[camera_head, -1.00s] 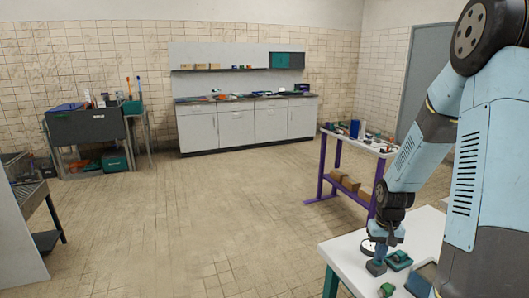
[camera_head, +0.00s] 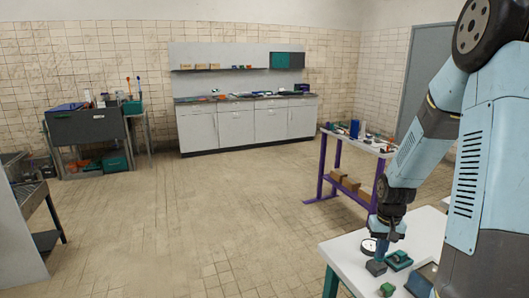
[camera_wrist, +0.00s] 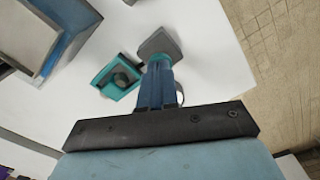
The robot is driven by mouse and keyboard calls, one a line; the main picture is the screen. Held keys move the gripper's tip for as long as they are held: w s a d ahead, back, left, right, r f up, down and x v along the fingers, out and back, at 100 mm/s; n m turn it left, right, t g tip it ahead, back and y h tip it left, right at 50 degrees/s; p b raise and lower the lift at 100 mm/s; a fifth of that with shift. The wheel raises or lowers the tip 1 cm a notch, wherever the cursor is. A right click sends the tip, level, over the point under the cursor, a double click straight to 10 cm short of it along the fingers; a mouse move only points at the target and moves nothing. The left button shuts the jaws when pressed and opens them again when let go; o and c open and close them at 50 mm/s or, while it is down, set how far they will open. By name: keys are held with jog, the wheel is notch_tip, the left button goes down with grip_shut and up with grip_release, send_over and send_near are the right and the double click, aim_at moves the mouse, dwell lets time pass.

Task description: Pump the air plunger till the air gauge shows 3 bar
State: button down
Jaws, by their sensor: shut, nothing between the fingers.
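My gripper (camera_head: 380,258) points down over the white table at the lower right. In the wrist view its blue fingers (camera_wrist: 158,84) are together with nothing between them. A square grey piece (camera_wrist: 158,43) with a teal edge lies just past the fingertips; it also shows in the head view (camera_head: 375,268). It looks like part of the air pump, but I cannot tell whether the fingers touch it. A round white dial with a dark rim (camera_head: 367,246), likely the air gauge, stands just behind the gripper. Its reading is too small to tell.
A teal box with a dark knob (camera_head: 399,259) sits right beside the gripper. A purple-legged bench (camera_head: 323,170) stands beyond; the floor to the left is clear.

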jog(key=shift+r, duration=3.1)
jog(key=shift+r, duration=0.1)
jog(key=s+a+r+t, duration=0.1)
jog(key=s+a+r, duration=0.15)
jog(key=r, duration=0.25)
jog(key=s+a+r+t+h, duration=0.1)
jog(key=s+a+r, duration=0.15)
jog(key=r, duration=0.25)
jog(key=s+a+r+t, duration=0.1)
jog(key=s+a+r, duration=0.15)
jog(key=r, duration=0.25)
jog(key=s+a+r+t, duration=0.1)
jog(key=s+a+r, duration=0.1)
jog(key=s, duration=0.4)
jog(key=s+a+r+n+t+y, duration=0.1)
jog(key=s+a+r, duration=0.1)
jog(key=s+r, duration=0.3)
jog(key=shift+s+n+t, duration=0.3)
jog(key=shift+s, duration=0.3)
